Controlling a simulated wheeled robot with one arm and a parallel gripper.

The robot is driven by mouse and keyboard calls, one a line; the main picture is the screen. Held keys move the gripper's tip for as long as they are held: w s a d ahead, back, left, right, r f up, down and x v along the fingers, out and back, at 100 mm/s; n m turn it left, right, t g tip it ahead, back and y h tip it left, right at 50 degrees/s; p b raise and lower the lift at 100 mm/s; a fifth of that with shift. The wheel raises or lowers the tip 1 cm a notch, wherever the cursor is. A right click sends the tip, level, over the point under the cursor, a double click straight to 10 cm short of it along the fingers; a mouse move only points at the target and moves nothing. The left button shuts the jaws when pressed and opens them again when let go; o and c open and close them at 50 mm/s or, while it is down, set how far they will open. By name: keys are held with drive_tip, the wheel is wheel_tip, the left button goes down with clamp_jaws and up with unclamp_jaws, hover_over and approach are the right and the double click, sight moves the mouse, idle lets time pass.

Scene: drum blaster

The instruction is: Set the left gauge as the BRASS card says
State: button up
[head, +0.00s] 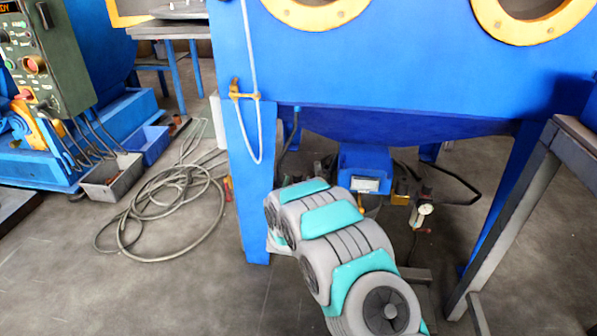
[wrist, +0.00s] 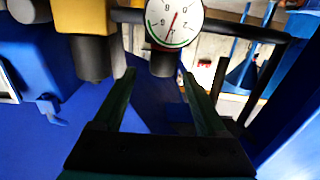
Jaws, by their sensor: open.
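One round white gauge (head: 425,209) shows under the blue cabinet in the head view. In the wrist view a white gauge (wrist: 173,22) has a red needle, a green arc along its lower rim and numerals that look upside down. I cannot tell whether it is the left one. A dark cylindrical knob (wrist: 162,65) sits just below its dial. My gripper (wrist: 157,77) is open, its two dark fingers on either side of the knob, with no clear contact. The head view does not show the fingers, as my arm hides them. No brass card can be made out.
A yellow block (wrist: 85,17) with a dark cylinder (wrist: 92,58) stands left of my fingers. A dark pipe (wrist: 230,25) runs right of the gauge. A blue box (head: 364,165) hangs under the cabinet (head: 400,70). Cabinet legs and a coiled hose (head: 165,205) flank my arm.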

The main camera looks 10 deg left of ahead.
sight(298, 172)
drive_tip(key=shift+a+f, duration=0.15)
drive_tip(key=shift+f, duration=0.2)
drive_tip(key=shift+w+r, duration=0.1)
drive_tip(key=shift+w, duration=3.75)
clamp_jaws()
